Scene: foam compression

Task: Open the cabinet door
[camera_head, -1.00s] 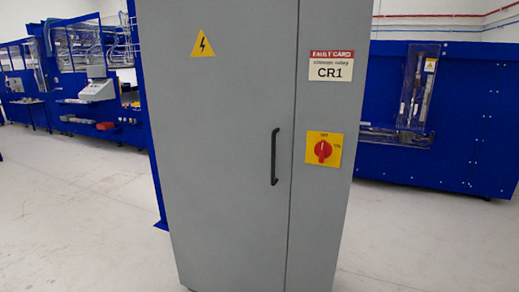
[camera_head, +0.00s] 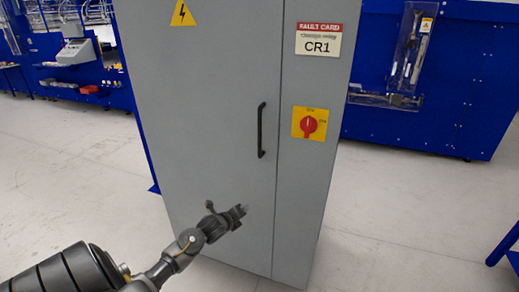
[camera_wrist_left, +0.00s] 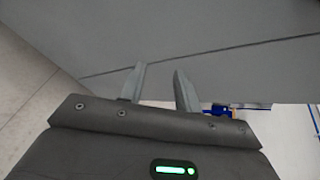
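A tall grey cabinet (camera_head: 302,220) stands in front of me. Its wide door (camera_head: 200,110) is shut, with a black vertical handle (camera_head: 262,130) near the door's right edge. My left gripper (camera_head: 243,209) is in front of the lower door, below and left of the handle, and apart from it. In the left wrist view the two fingers (camera_wrist_left: 159,80) are spread with nothing between them. The grey cabinet surface and a dark seam (camera_wrist_left: 200,52) lie beyond them; the handle does not show there. My right gripper is not in view.
A red rotary switch (camera_head: 309,124) on a yellow plate and a fault card (camera_head: 320,40) are on the panel right of the door. Blue workstations (camera_head: 450,100) stand behind on both sides. The pale floor (camera_head: 400,230) is clear around the cabinet.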

